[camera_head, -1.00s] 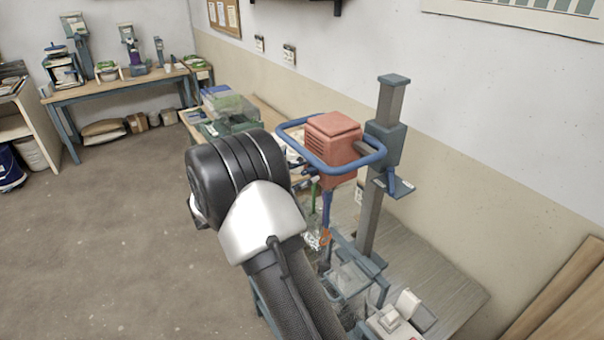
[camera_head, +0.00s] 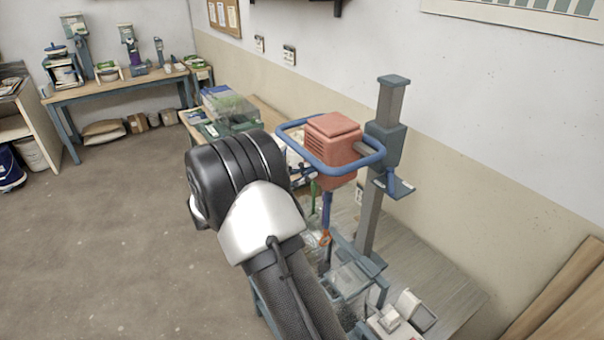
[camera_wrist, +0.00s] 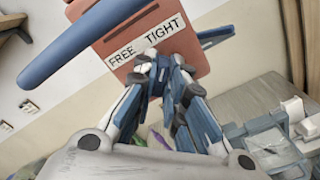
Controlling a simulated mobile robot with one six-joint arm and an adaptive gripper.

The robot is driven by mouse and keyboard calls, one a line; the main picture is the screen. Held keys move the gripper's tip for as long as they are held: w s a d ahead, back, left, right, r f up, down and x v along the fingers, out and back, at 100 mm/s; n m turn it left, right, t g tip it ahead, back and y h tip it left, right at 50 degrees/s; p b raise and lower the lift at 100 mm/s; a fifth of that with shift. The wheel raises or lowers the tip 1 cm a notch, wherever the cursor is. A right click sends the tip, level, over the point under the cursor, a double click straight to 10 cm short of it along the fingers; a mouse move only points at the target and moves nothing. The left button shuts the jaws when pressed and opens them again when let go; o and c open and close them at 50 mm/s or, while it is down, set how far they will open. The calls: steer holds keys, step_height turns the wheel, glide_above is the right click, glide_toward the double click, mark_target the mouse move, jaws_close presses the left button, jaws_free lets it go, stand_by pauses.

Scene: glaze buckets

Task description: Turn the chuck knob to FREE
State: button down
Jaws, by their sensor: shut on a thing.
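The mixer head (camera_head: 332,140) is a red box on a grey-blue column, ringed by a blue handle bar (camera_head: 293,130). In the wrist view the red box (camera_wrist: 128,62) carries a tilted white label (camera_wrist: 143,43) reading FREE and TIGHT. My gripper (camera_wrist: 160,72) is at the box's lower edge, just under this label, with its fingers shut on the chuck knob. The fingers mostly hide the knob, so I cannot tell which word it points to. In the head view my wrist hides most of the gripper. The blue shaft (camera_head: 326,208) hangs below the mixer head.
The column (camera_head: 371,215) stands close behind the mixer head, with a small blue bracket (camera_head: 398,187) on its side. A bench with green and clear tubs (camera_head: 225,108) is behind my wrist. Open floor (camera_head: 110,240) lies to the left.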

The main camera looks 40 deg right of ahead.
steer(key=shift+r, duration=0.1)
steer(key=n+p, duration=0.3)
steer(key=p, duration=0.1)
steer(key=shift+r+n, duration=0.1)
steer(key=shift+n, duration=0.3)
steer(key=n+p, duration=0.4)
steer(key=shift+w, duration=0.1)
steer(key=shift+w+f+n+p, duration=0.1)
steer(key=shift+n+p, duration=1.25)
steer(key=shift+n, duration=1.1)
steer(key=shift+f+n+p, duration=0.1)
steer(key=shift+n+p, duration=1.2)
steer(key=shift+n, duration=1.15)
steer(key=c, duration=1.6)
jaws_free()
steer(key=shift+c, duration=0.2)
